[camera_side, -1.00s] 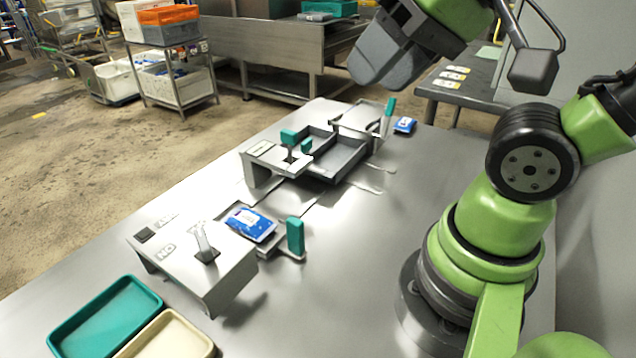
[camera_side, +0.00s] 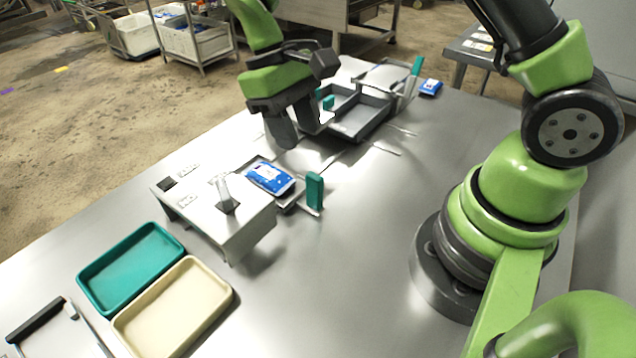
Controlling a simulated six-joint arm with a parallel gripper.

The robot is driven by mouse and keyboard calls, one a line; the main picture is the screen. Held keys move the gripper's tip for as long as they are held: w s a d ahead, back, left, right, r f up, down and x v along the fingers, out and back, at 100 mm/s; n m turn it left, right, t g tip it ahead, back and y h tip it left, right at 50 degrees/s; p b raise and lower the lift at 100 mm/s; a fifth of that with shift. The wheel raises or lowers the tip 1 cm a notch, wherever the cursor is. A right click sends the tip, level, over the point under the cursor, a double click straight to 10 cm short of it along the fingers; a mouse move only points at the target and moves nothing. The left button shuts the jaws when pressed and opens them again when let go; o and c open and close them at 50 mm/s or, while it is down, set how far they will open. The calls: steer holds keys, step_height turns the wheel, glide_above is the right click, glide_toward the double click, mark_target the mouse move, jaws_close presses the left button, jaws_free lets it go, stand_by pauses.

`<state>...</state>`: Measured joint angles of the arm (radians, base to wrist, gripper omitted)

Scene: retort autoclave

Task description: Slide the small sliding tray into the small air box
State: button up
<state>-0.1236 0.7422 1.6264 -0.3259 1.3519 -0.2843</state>
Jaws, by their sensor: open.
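The small air box (camera_side: 232,222) is a grey metal housing with a lever and dark square on its top. The small sliding tray (camera_side: 289,203) lies at its right side on the bench. The tray carries a blue and white packet (camera_side: 270,178). A green upright handle (camera_side: 315,191) stands at the tray's right end. The tray's far side and its edge at the box are partly hidden. My gripper (camera_side: 295,128) is open and empty, fingers pointing down, behind and above the packet, apart from the tray.
A larger grey divided tray (camera_side: 362,122) sits farther back, partly behind my gripper, with another blue packet (camera_side: 430,87) beyond it. A green tray (camera_side: 132,268) and a cream tray (camera_side: 172,308) lie at front left. The bench is clear at front centre.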

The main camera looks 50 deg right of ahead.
mark_target(314, 175)
steer(key=x, duration=1)
steer(key=shift+s+f, duration=0.1)
steer(key=shift+f, duration=0.15)
steer(key=shift+c, duration=0.2)
jaws_close()
